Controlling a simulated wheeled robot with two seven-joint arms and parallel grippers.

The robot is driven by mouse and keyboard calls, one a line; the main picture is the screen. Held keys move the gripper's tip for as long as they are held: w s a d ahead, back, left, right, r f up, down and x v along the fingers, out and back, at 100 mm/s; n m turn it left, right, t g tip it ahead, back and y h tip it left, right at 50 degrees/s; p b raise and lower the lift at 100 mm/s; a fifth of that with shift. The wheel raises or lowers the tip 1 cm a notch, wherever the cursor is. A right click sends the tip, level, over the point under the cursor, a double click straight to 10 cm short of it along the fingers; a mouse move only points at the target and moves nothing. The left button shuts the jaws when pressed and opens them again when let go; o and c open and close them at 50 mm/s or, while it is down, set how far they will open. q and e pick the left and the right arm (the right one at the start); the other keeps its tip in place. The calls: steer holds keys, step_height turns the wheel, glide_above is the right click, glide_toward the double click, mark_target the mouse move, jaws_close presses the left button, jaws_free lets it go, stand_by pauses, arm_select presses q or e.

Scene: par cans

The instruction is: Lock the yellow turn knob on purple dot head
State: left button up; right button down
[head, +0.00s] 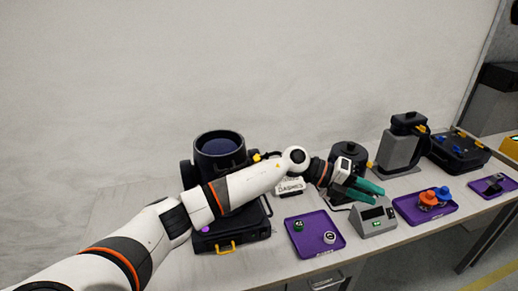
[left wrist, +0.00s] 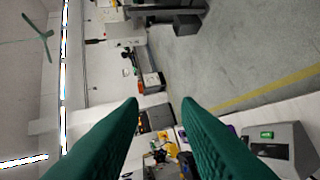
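The purple dot head is a black par can (head: 219,148) with a wide round opening tilted upward, at the middle left of the bench in the head view. A purple dot (head: 205,229) shows low on its base. A small yellow knob (head: 257,157) sticks out on the can's right side; whether it is locked I cannot tell. A yellow handle-shaped part (head: 227,247) is on the base front. My left arm crosses in front of the can and hides part of it. My left gripper (head: 364,190) has green fingers, apart and empty in the left wrist view (left wrist: 160,104), right of the can.
A purple tray (head: 306,247) with two small round pieces lies front centre. A grey box with a display (head: 375,226) stands under my left gripper. Another purple tray (head: 440,212) holds orange and blue knobs. The wall is behind.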

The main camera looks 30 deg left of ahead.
arm_select(q)
steer(key=w+a+r+m+g+y, duration=0.2)
steer(key=a+y, duration=0.4)
steer(key=a, duration=0.5)
step_height(320, 180, up, 10)
steer(key=r+n+g+y+p, duration=0.1)
steer(key=n+g+y, duration=0.15)
steer(key=y, duration=0.55)
glide_above(255, 156)
steer(key=shift+n+t, duration=0.35)
step_height(255, 156, down, 11)
steer(key=p, duration=0.4)
steer(key=shift+f, duration=0.65)
steer(key=shift+c, duration=0.3)
jaws_close()
